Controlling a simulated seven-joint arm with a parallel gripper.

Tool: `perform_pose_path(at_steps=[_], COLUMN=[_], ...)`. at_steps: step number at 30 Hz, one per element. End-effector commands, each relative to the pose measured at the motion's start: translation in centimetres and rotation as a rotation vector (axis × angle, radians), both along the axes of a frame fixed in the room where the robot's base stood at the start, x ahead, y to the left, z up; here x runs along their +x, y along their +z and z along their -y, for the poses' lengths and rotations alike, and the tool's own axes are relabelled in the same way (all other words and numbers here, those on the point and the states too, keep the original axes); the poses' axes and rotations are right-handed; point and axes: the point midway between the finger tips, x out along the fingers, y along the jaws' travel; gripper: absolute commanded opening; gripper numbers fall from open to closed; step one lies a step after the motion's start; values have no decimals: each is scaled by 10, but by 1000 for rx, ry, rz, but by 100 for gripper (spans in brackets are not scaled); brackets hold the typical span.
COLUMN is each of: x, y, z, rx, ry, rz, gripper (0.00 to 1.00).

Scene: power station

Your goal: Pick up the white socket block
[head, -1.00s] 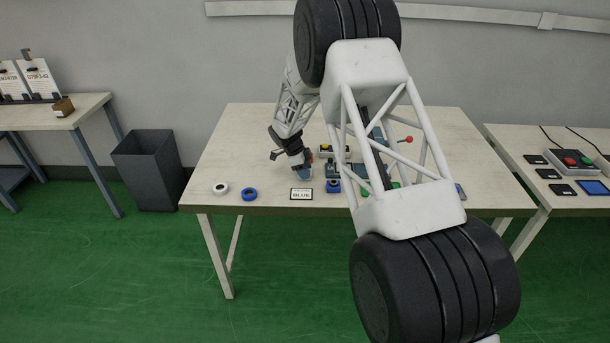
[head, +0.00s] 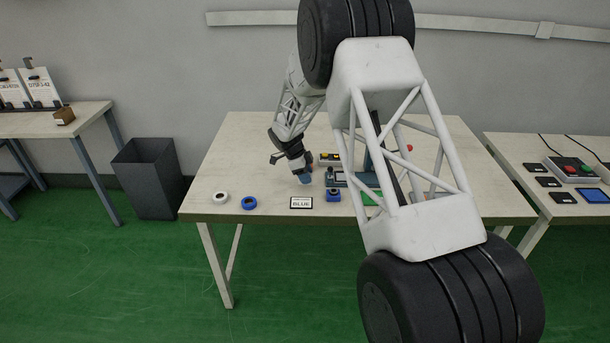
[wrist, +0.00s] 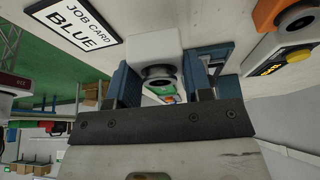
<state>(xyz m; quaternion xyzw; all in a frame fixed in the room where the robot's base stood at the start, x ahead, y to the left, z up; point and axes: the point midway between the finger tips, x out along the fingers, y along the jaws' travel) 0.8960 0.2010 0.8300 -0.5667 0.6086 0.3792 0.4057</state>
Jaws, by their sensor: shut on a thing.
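The white socket block (wrist: 154,40) sits between the two blue fingers of my gripper (wrist: 160,82) in the wrist view, with its dark round socket facing the camera. My gripper is shut on it. In the head view my gripper (head: 304,178) is low over the table, behind the job card. The white block cannot be made out there. Whether the block touches the table is not clear.
The job card (head: 301,203), reading BLUE, lies at the table's front. An orange socket block (wrist: 288,14) is near my gripper.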

Motion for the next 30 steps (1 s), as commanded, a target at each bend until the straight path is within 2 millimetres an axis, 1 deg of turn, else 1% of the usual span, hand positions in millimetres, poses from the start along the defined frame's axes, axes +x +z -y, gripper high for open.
perform_pose_path(at_steps=[1, 21, 27, 30], x=[-6, -103, -123, -129], y=[3, 12, 13, 14], z=[1, 23, 28, 29], rx=[1, 0, 0, 1], ry=[0, 1, -1, 0], rz=[2, 2, 1, 2], gripper=[22, 22, 22, 22])
